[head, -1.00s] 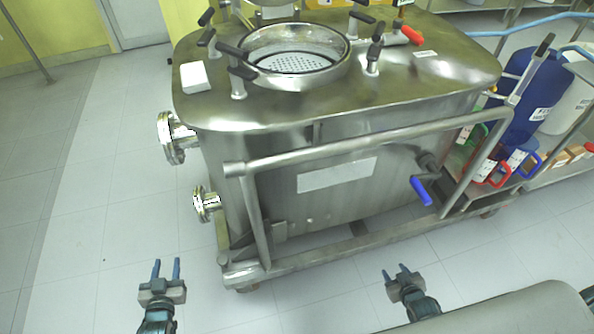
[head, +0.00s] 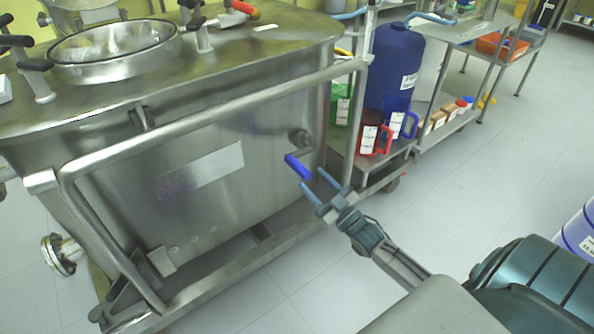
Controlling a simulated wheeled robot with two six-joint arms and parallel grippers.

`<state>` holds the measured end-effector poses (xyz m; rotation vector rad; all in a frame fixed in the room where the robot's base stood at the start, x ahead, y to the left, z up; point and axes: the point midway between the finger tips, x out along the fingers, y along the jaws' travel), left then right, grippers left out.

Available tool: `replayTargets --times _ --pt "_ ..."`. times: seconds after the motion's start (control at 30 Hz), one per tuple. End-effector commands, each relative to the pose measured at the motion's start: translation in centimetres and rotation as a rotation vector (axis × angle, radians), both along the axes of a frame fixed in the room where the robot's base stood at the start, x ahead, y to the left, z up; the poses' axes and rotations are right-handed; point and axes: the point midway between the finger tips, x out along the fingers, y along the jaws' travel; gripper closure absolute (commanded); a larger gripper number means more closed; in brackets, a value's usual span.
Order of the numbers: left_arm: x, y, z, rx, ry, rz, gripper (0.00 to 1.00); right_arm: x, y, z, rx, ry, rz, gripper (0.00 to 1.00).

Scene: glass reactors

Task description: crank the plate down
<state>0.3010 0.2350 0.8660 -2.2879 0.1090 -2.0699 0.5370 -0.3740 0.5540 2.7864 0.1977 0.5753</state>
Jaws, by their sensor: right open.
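The steel reactor vessel (head: 110,140) fills the left of the head view, with a round open port (head: 115,50) on its lid. The perforated plate is hidden below the port's rim. A lever with a blue handle (head: 298,166) sticks out low on the right of the vessel's front wall. My right gripper (head: 313,184) is open and empty. Its fingertips are close to the lower end of the blue handle; I cannot tell whether they touch it. My left gripper is out of view.
A steel rail (head: 215,106) runs across the vessel's front, above the blue handle. To the right stands a cart with a blue drum (head: 393,70), a red-handled jug (head: 370,135) and a blue-handled jug (head: 398,122).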

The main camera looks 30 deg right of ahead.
Motion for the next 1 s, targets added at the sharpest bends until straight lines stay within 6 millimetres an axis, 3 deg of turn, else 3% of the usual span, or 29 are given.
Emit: replayTargets --times 0.1,0.3,0.73,0.97,1.0 --pt "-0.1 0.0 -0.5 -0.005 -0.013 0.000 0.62 2.2 0.5 0.7 0.001 -0.004 0.000 0.54" --pt "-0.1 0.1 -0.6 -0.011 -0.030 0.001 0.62 4.7 1.0 1.7 0.000 -0.001 0.000 0.54" --pt "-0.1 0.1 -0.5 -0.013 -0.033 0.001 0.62 5.6 1.2 2.2 0.000 0.003 -0.001 0.54" --pt "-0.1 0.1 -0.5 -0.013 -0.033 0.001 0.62 5.6 1.1 2.2 0.000 0.003 -0.001 0.99" --pt "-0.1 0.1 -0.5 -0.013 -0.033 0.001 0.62 5.6 1.1 2.2 0.000 0.003 -0.001 1.00"
